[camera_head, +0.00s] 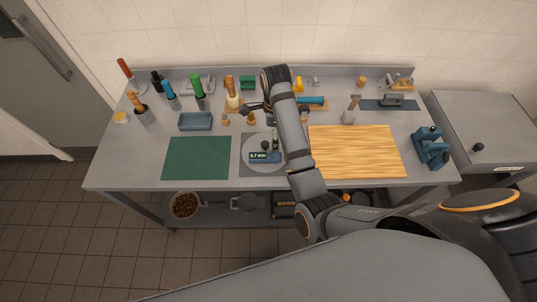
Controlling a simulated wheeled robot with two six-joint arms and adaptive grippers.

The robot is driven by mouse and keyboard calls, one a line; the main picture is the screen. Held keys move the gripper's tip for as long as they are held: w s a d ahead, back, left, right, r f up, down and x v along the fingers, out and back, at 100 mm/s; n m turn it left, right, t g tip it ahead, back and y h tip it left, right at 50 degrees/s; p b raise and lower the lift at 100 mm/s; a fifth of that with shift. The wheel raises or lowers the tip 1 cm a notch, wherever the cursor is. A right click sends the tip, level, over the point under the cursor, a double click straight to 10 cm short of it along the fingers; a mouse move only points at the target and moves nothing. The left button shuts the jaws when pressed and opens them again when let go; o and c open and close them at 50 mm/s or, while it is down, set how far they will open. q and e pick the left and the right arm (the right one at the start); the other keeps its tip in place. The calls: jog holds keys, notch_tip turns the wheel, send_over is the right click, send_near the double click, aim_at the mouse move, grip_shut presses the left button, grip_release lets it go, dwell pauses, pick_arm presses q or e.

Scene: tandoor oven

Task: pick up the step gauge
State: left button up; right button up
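I cannot tell for certain which item is the step gauge. A small teal device with a lit readout (263,157) sits at the front of a round grey plate (254,140). A small tan piece (251,119) stands behind the plate, close to my gripper. My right arm comes in from the lower right and bends over the table. My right gripper (252,107) points left above the back middle of the table, beside a wooden-handled brush (232,101). It is too small to tell whether its fingers are open. My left gripper is not in view.
A green mat (197,158) lies front left and a wooden board (356,151) front right. A blue tray (196,121), several upright handled tools and a blue clamp-like device (431,147) stand around. The mat and board are clear.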

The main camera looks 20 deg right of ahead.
aim_at(265, 156)
jog(key=shift+s+a+f+b, duration=0.15)
jog(key=shift+f+b, duration=0.4)
jog(key=shift+f, duration=0.05)
jog(key=shift+s+a+f+b, duration=0.1)
jog(key=shift+s+f+b, duration=0.05)
jog(key=shift+f+b, duration=0.45)
jog(key=shift+f, duration=0.35)
jog(key=shift+w+f+p, duration=0.1)
jog(key=shift+f+p, duration=0.4)
jog(key=shift+f, duration=0.15)
jog(key=shift+w+d+f, duration=0.1)
jog(key=shift+f, duration=0.4)
notch_tip(265, 156, down, 4)
jog(key=shift+f+p, duration=0.25)
jog(key=shift+p, duration=1)
jog(key=shift+w+f, duration=0.1)
jog(key=shift+f, duration=0.15)
jog(key=c, duration=1.5)
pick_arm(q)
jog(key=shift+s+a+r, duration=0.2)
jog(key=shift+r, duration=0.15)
